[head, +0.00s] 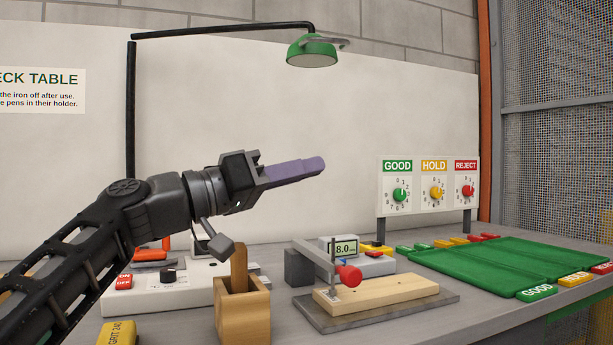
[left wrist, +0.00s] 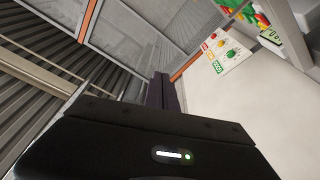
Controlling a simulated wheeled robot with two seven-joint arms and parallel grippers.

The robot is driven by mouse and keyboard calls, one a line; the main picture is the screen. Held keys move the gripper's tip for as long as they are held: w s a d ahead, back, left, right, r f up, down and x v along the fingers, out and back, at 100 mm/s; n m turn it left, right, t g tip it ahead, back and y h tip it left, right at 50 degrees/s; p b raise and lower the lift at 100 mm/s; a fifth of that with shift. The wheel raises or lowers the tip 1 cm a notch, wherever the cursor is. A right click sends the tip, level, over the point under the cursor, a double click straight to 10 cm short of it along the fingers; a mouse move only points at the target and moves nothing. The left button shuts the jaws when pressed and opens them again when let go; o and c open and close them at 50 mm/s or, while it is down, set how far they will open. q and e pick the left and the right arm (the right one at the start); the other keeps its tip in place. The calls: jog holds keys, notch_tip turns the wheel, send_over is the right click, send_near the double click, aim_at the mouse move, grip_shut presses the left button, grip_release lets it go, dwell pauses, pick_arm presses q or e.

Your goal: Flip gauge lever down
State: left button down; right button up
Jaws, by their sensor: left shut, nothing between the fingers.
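The gauge (head: 345,247) stands on the table with a small screen reading about 8.0. Its grey lever arm (head: 312,256) slopes down to the right, and a red knob (head: 348,276) shows at its lower right end. A thin probe stands by the knob, over a pale wooden board (head: 385,292) on a grey base plate (head: 330,322). Whether the probe touches the board is unclear. My left gripper (head: 318,165) is shut and empty, its purple fingers pointing right, well above the gauge. Its fingers also show in the left wrist view (left wrist: 162,92). My right gripper is not in view.
A wooden holder (head: 243,312) stands left of the gauge, beside a white soldering station (head: 170,295). A green mat (head: 480,262) lies at right, below a dial panel (head: 428,190). A green lamp (head: 312,52) hangs above. The air around my left fingers is clear.

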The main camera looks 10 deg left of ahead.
pick_arm(q)
jog(key=v, duration=0.6)
jog(key=w+v, duration=0.1)
jog(key=v, duration=0.2)
jog(key=shift+s+a+f+b, duration=0.1)
jog(key=shift+a+f+b, duration=0.2)
jog(key=shift+a+f, duration=0.15)
